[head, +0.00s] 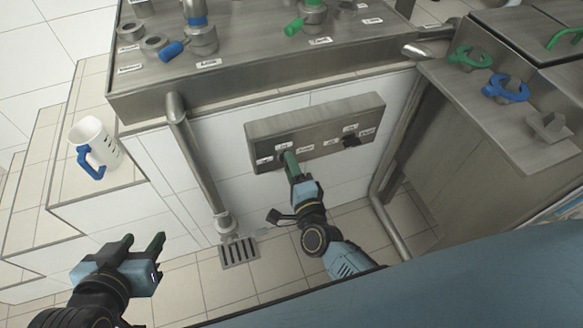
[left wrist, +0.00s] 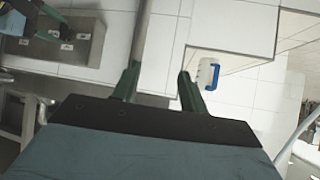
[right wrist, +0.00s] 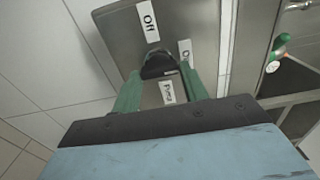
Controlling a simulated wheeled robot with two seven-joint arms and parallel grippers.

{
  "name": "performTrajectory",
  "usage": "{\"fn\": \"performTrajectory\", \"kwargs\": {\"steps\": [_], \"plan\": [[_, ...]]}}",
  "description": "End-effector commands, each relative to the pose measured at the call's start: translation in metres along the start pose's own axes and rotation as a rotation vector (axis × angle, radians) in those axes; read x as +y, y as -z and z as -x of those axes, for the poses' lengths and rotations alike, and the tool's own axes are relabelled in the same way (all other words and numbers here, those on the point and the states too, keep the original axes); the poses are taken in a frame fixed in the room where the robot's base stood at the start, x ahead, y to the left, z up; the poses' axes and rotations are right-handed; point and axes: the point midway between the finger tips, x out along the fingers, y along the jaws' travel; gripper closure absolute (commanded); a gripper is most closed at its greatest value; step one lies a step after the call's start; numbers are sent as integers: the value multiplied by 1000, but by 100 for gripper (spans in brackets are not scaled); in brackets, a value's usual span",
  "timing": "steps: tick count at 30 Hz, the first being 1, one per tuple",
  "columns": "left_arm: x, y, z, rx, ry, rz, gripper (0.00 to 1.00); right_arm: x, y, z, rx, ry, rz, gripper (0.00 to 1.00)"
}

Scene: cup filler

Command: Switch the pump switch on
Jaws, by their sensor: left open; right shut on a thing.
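A grey metal switch panel (head: 320,122) is on the white tiled wall below the counter, with white labels on its front. My right gripper (head: 288,155) is at the panel's left switch, shut on the black pump switch knob (right wrist: 158,62). In the right wrist view the green fingers lie on either side of the knob, beside labels reading "Off" and "Pump"; a third label is partly covered. The fingers hide most of the knob in the head view. A second black switch (head: 351,140) sits further right on the panel. My left gripper (head: 142,240) is open and empty, away from the panel.
A white jug with a blue handle (head: 99,147) stands on a tiled ledge at left. A metal pipe (head: 196,165) runs down left of the panel to a floor drain (head: 239,252). Blue and green valves (head: 200,38) are on the counter above. A metal cabinet stands right.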

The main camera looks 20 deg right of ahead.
Motion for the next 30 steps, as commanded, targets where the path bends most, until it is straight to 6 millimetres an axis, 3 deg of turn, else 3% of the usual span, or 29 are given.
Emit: {"fn": "performTrajectory", "kwargs": {"steps": [4, 5, 9, 20, 26, 30], "plan": [[0, 0, 0, -2, 1, 0, 57, 0, 0, 0, 0, -1, -5, 79], [0, 0, 0, -2, 1, 0, 57, 0, 0, 0, 0, -1, -5, 54], [-1, 0, 0, -3, 2, 0, 57, 0, 0, 0, 0, -1, -4, 36], [-1, -2, 1, -12, 3, 1, 57, 0, 0, 3, 0, -1, -1, 35], [-7, -27, 9, -156, 17, 6, 57, 0, 0, 24, -2, -3, 1, 35], [-11, -52, 19, -304, 27, 10, 57, -1, 0, 49, -1, -4, 0, 35]]}}
